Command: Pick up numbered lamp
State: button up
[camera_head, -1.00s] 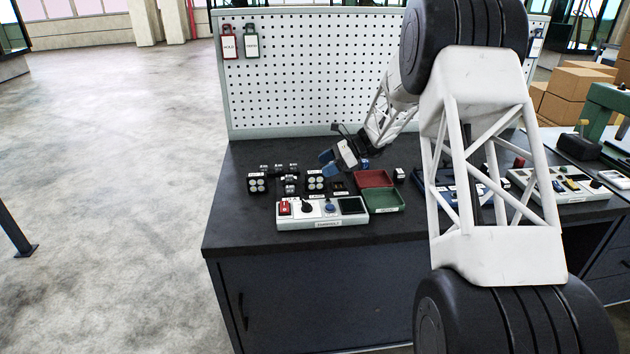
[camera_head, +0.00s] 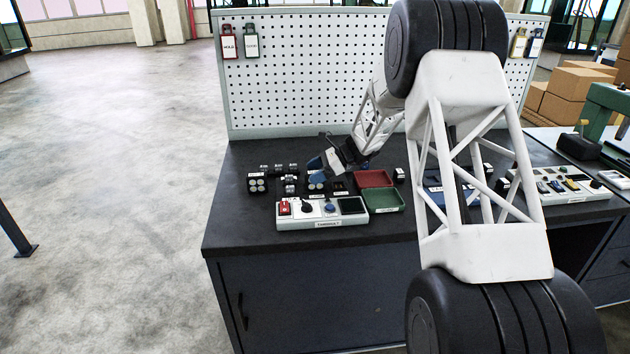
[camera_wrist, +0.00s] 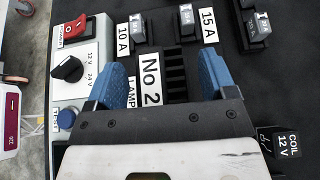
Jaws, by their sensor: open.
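A white "No 2" label (camera_wrist: 151,80) lies between my gripper's fingers in the wrist view, beside a black ribbed part (camera_wrist: 176,75). A partly covered label reading "LAMP" (camera_wrist: 131,92) is next to the left finger. I cannot tell whether the ribbed part is the lamp itself. My gripper (camera_wrist: 160,78) has two blue fingers spread apart, with nothing clamped between them. In the head view my gripper (camera_head: 318,163) is low over the bench, above the small black parts near a block with round pale tops (camera_head: 317,183).
Fuse-like black parts (camera_wrist: 187,24) stand by the 10 A and 15 A labels. A control box (camera_head: 322,214) with switch and knob is in front. Red (camera_head: 375,179) and green (camera_head: 383,200) trays lie right. Another block (camera_head: 258,183) stands left. A pegboard (camera_head: 300,80) rises behind.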

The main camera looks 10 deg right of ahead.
aim_at(315, 171)
jog(key=shift+c, duration=0.3)
jog(key=c, duration=1.2)
jog(key=shift+r, duration=0.2)
jog(key=shift+c, duration=0.2)
jog(key=shift+r, duration=4.85)
